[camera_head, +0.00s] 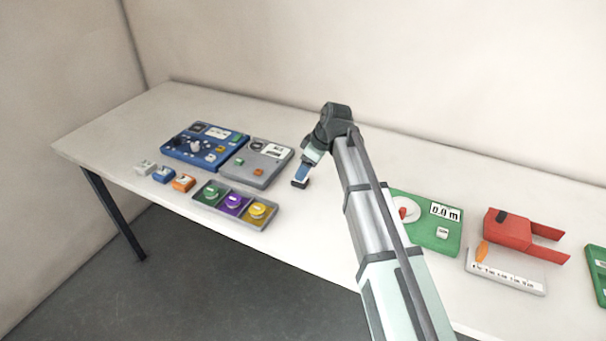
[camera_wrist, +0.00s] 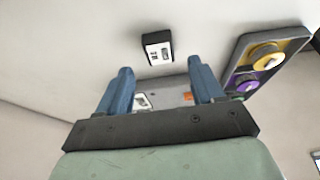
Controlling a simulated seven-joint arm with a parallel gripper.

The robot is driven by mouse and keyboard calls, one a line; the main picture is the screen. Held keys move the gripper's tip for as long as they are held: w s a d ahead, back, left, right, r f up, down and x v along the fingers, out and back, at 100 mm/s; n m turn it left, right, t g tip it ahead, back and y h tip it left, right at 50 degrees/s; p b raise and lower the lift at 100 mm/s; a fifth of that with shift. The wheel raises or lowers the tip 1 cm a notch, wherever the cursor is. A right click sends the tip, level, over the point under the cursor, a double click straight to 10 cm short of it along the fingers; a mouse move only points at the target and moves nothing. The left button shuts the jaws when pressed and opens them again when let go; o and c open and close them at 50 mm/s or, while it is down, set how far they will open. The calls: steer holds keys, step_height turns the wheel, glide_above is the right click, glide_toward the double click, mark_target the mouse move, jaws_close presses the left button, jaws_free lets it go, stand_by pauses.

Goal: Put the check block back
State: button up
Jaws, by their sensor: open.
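A small black block with a white label, apparently the check block, lies on the bare table in the wrist view (camera_wrist: 158,48). In the head view its dark shape (camera_head: 299,184) shows just below my fingertips. My gripper (camera_head: 302,177) points down at the table, right of the grey panel. In the wrist view my gripper (camera_wrist: 160,78) has its two blue fingers wide apart with nothing held between them. The block is beyond the fingertips, apart from them in that view. The label's print is too small to read.
The grey panel (camera_head: 252,171) and blue panel (camera_head: 192,158) lie left of my gripper, with a tray of coloured knobs (camera_head: 212,202) in front. Right of my arm are a green panel (camera_head: 422,242) and a red fork-shaped piece (camera_head: 507,230). The table behind my gripper is clear.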

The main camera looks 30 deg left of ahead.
steer(key=v, duration=0.7)
steer(key=shift+r, duration=0.15)
